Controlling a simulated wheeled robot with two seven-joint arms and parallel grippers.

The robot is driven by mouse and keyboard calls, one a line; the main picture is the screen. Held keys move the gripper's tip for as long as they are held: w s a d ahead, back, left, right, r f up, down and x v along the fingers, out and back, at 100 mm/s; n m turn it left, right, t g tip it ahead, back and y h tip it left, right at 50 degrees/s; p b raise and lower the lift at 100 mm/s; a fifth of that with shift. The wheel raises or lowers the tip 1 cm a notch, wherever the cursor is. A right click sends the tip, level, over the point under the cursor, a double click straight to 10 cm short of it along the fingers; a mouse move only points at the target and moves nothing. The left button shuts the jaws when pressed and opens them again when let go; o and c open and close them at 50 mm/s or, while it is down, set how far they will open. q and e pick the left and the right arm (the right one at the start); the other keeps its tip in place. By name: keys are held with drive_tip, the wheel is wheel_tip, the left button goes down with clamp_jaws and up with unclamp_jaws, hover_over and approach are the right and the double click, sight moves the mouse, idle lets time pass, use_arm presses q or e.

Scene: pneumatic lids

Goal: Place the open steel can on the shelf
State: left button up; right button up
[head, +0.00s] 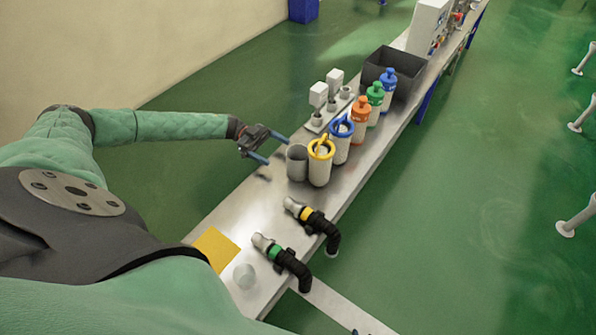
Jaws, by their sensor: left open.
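The open steel can (297,164) is a plain grey cylinder with an open top, standing upright on the long steel bench (238,203). My left gripper (278,151) is open, with its two blue-tipped fingers pointing toward the can from the left. The fingertips are close to the can's near left side; I cannot tell whether they touch it. Nothing is between the fingers. I cannot make out a separate shelf apart from the bench top. My right gripper is not in view.
A yellow-lidded canister (320,165) stands right beside the can, with a blue-ringed one (341,140) behind. Orange (360,122), green and blue-capped bottles and a dark bin (400,70) follow. Black hoses (318,224) and a yellow pad (214,249) lie nearer.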

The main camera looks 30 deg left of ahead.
sight(292, 161)
use_arm(q)
drive_tip(key=shift+s+d+f+p, duration=0.1)
drive_tip(key=shift+s+d+p, duration=0.1)
drive_tip(key=shift+d, duration=1.75)
drive_tip(key=shift+s+d+f+p, duration=0.1)
drive_tip(key=shift+d+p, duration=0.05)
drive_tip(key=shift+d, duration=1.8)
drive_tip(key=shift+w, duration=0.1)
drive_tip(key=c, duration=1.2)
